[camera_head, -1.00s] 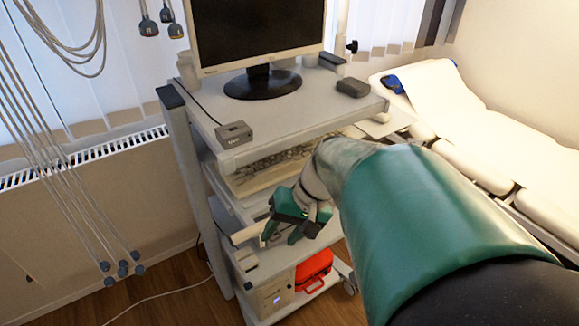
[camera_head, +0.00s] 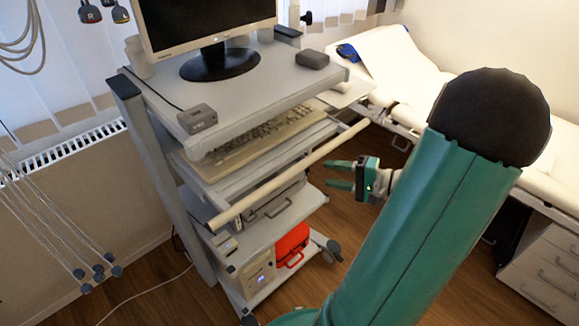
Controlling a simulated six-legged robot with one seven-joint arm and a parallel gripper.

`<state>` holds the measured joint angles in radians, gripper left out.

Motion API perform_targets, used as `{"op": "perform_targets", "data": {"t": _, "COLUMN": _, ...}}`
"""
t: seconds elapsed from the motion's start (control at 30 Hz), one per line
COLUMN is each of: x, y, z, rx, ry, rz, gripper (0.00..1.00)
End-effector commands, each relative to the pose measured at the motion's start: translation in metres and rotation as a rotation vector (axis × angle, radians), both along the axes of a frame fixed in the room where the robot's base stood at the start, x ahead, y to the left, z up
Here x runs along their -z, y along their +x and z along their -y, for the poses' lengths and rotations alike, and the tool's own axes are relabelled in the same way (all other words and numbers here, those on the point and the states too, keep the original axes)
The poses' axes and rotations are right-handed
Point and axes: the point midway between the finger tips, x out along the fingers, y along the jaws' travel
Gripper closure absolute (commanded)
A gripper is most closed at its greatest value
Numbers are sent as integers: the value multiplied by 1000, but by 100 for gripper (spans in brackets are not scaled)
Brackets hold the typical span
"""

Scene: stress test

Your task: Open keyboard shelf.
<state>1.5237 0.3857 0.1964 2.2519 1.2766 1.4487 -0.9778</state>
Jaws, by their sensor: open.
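The keyboard shelf (camera_head: 203,190) is a grey tray under the cart's top board, with a beige keyboard (camera_head: 255,143) on it. Its long cream handle bar (camera_head: 290,172) runs along the front and stands out from the cart. My gripper (camera_head: 341,174) is to the right of the bar's middle, pointing left, with its two green fingers apart and nothing between them. A gap shows between the fingertips and the bar in the picture; the depth between them is hard to judge. My green arm covers the lower right part of the view.
The cart (camera_head: 150,150) carries a monitor (camera_head: 205,30) and a small grey box (camera_head: 197,119). A red case (camera_head: 292,244) and a computer (camera_head: 258,277) sit on its lower shelf. A treatment couch (camera_head: 465,95) stands at right. Wooden floor (camera_head: 345,225) is clear in front of the cart.

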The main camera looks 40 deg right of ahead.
Motion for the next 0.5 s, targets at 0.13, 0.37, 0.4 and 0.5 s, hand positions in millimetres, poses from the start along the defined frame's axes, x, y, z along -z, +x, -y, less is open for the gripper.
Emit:
{"op": "perform_targets", "data": {"t": 0.13, "x": 5, "y": 25, "z": -13, "rx": -5, "ry": 0, "rz": -2, "gripper": 56}}
{"op": "perform_targets", "data": {"t": 0.37, "x": 14, "y": 68, "z": -34, "rx": -6, "ry": 3, "rz": -4, "gripper": 56}}
{"op": "perform_targets", "data": {"t": 0.4, "x": 15, "y": 75, "z": -37, "rx": -7, "ry": 2, "rz": -3, "gripper": 56}}
{"op": "perform_targets", "data": {"t": 0.5, "x": 18, "y": 90, "z": -44, "rx": -5, "ry": 2, "rz": -4, "gripper": 56}}
